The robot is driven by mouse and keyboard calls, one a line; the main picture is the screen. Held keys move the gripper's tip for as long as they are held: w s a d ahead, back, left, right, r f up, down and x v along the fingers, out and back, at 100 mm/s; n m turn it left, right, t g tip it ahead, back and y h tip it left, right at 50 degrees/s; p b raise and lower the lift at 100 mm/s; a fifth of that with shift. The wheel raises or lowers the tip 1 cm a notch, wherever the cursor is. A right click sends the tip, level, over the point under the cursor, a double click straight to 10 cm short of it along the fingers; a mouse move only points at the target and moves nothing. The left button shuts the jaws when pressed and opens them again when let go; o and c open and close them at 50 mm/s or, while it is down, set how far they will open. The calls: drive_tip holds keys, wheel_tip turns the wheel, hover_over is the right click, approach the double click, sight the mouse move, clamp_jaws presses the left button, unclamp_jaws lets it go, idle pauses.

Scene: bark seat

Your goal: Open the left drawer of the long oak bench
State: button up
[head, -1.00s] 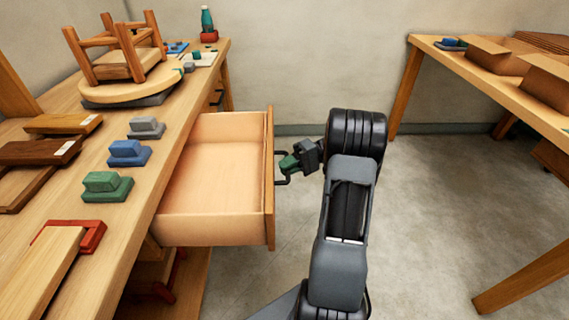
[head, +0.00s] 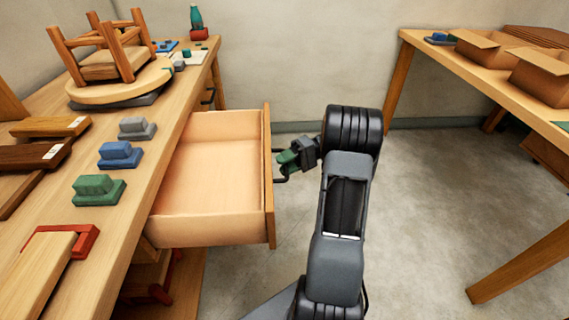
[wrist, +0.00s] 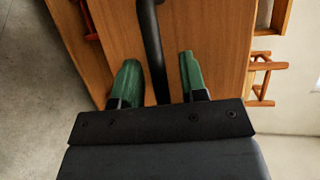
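The long oak bench (head: 140,165) runs along the left of the head view. Its drawer (head: 212,180) is pulled well out, and its visible inside is empty. A dark bar handle (head: 278,166) is on the drawer front (head: 268,190). My gripper (head: 288,160), with green fingertips, is at this handle. In the wrist view, the fingers of my gripper (wrist: 159,78) are apart, one on each side of the dark handle bar (wrist: 152,45). Gaps show between the bar and both fingers. The wood drawer front (wrist: 205,35) lies beyond them.
On the bench are an upturned stool (head: 108,50), grey (head: 136,128), blue (head: 120,155) and green (head: 97,190) blocks, and a red piece (head: 85,240). A second table (head: 430,48) with cardboard boxes (head: 490,47) stands right. Floor (head: 430,180) between is clear.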

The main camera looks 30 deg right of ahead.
drive_tip(key=s+d+r+p, duration=0.1)
drive_tip(key=d+r+p, duration=0.1)
drive_tip(key=d+p, duration=1.1)
drive_tip(key=shift+s+d+r+p, duration=0.2)
drive_tip(key=shift+s+r+p, duration=0.1)
drive_tip(key=shift+r+p, duration=0.05)
drive_tip(key=shift+f, duration=0.1)
idle(0.4)
